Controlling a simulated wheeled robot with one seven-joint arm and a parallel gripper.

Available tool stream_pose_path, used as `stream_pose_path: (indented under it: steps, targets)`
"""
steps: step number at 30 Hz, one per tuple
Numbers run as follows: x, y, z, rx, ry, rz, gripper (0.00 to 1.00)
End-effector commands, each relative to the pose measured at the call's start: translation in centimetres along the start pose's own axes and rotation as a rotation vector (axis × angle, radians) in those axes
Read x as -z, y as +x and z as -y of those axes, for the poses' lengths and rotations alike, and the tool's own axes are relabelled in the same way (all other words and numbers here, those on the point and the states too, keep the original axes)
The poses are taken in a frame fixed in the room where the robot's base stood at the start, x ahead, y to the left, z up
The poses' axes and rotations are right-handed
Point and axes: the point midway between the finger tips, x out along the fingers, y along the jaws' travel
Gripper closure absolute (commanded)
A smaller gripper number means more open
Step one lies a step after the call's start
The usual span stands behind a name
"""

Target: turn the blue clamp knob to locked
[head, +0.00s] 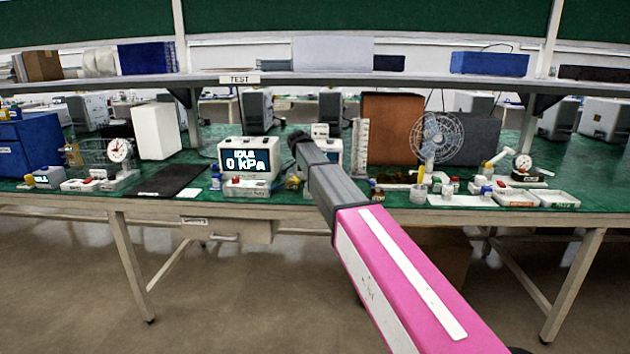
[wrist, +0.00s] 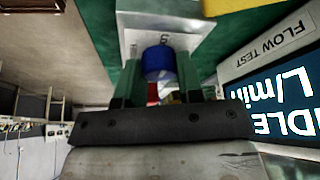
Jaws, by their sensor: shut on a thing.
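The blue clamp knob (wrist: 157,60) shows in the wrist view, at the upper middle, in front of a pale plate (wrist: 163,24) with a dark mark beside the knob. My gripper (wrist: 158,74) has its two dark green fingers on either side of the knob and is shut on it. The knob's turn position cannot be read. A small red part (wrist: 153,92) shows between the fingers, below the knob. In the head view my grey and pink arm reaches to the bench and hides the gripper and the gripped knob.
A display marked FLOW TEST (wrist: 284,43) stands close to the right of my gripper in the wrist view. In the head view a display reading 0 kPa (head: 247,160) stands left of my arm. A fan (head: 437,138) and trays (head: 553,199) stand to the right.

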Motion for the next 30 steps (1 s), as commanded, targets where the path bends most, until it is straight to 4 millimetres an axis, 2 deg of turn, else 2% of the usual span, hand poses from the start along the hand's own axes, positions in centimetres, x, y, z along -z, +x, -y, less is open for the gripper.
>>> stream_pose_path:
  steps: [11, 12, 14, 24, 30]
  targets:
    - [-0.03, -0.02, 0.02, -0.001, 0.004, 0.001, 0.90]
    - [-0.03, -0.02, 0.03, -0.001, 0.004, 0.001, 0.60]
    - [-0.02, -0.02, 0.03, -0.001, 0.004, 0.001, 0.41]
    - [-0.01, 0.00, -0.02, 0.003, -0.005, 0.000, 0.41]
    - [-0.01, 0.02, -0.21, 0.045, -0.104, 0.000, 0.41]
